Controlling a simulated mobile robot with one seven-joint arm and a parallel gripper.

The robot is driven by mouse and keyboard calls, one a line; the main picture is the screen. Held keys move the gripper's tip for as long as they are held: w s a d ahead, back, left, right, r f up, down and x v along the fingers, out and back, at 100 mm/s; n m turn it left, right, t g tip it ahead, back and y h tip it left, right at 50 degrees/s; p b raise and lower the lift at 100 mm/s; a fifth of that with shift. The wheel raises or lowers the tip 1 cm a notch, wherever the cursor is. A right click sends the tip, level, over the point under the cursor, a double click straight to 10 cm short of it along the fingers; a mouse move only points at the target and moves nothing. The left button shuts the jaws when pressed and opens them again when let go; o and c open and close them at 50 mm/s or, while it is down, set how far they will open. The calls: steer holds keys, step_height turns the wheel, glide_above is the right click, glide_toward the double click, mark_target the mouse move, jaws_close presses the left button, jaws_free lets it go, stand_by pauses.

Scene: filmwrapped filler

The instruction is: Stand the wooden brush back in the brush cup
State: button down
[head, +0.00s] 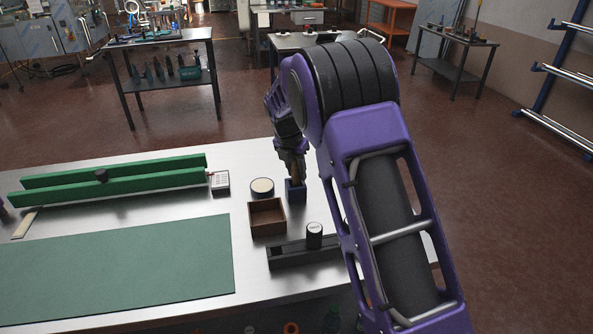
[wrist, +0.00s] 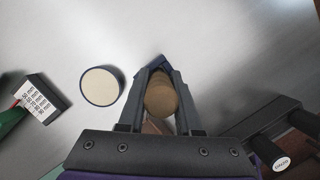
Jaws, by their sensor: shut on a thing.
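The wooden brush (head: 294,181) is held upright by my gripper (head: 290,152) at the far side of the metal table. The small dark blue brush cup (head: 296,193) stands directly under the gripper. The brush's lower part appears to be inside the cup; how deep I cannot tell. In the wrist view my gripper (wrist: 161,80) is shut on the brush, whose round brown end (wrist: 162,99) shows between the fingers. A blue edge of the cup (wrist: 153,66) shows beyond them; the rest is hidden.
A round cream-topped tin (head: 262,187) stands close left of the cup, and a brown open box (head: 255,220) in front. A dark long tray (head: 285,259) with a black cylinder (head: 314,236) is nearer. A labelled block (head: 220,183) and green mat (head: 150,262) lie left.

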steer(key=shift+f, duration=0.1)
steer(key=c, duration=0.6)
jaws_free()
steer(key=v, duration=1.2)
steer(key=shift+p, duration=0.3)
